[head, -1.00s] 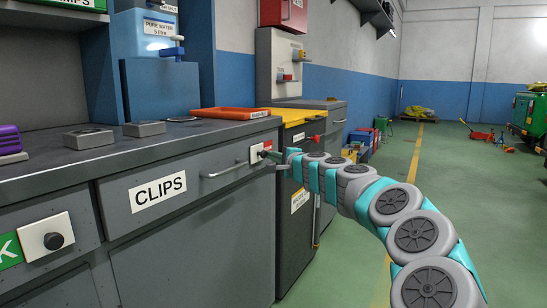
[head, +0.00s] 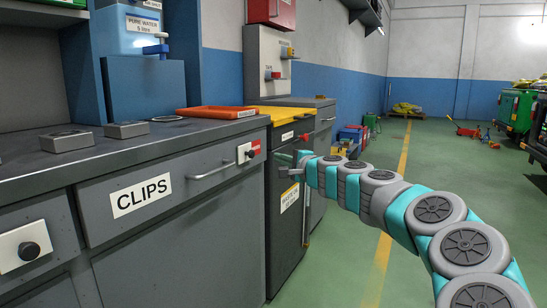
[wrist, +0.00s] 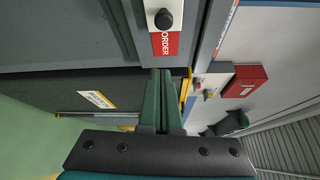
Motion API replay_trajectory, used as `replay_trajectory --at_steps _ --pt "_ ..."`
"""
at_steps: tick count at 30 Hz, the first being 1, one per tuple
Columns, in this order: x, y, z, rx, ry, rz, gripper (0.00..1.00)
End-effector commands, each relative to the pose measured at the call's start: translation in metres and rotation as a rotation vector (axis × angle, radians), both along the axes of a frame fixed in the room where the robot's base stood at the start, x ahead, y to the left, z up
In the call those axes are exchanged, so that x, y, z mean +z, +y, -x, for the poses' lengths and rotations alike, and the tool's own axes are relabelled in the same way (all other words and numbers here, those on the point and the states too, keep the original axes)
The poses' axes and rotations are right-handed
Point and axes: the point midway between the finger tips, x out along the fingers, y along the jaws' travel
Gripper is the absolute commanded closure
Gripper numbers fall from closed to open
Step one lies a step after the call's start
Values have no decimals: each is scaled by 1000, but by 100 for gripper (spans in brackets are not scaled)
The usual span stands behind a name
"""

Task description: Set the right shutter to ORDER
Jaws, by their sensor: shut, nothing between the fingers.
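The right shutter (head: 243,154) is a white plate with a dark knob at the right end of the CLIPS drawer front (head: 160,190). Red shows at its right side. In the wrist view, the knob (wrist: 163,19) sits on the white plate, beside a bare red strip that reads ORDER (wrist: 165,42). My gripper (head: 287,163) is to the right of the shutter, apart from the knob. In the wrist view, its dark green fingers (wrist: 163,74) are shut and empty, just below the red strip.
A left shutter (head: 25,248) with a dark knob is at lower left. The drawer handle (head: 212,171) sticks out left of the right shutter. A dark cabinet with a yellow top (head: 285,116) stands beyond. The green floor (head: 340,265) to the right is clear.

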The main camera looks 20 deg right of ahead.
Motion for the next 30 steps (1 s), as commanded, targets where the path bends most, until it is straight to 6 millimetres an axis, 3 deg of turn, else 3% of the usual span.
replay_trajectory --at_steps 3,9,30 --pt "0 -1 18 3 2 0 100" --pt "2 -5 34 1 -1 0 100" --pt "1 -4 37 2 1 0 100"
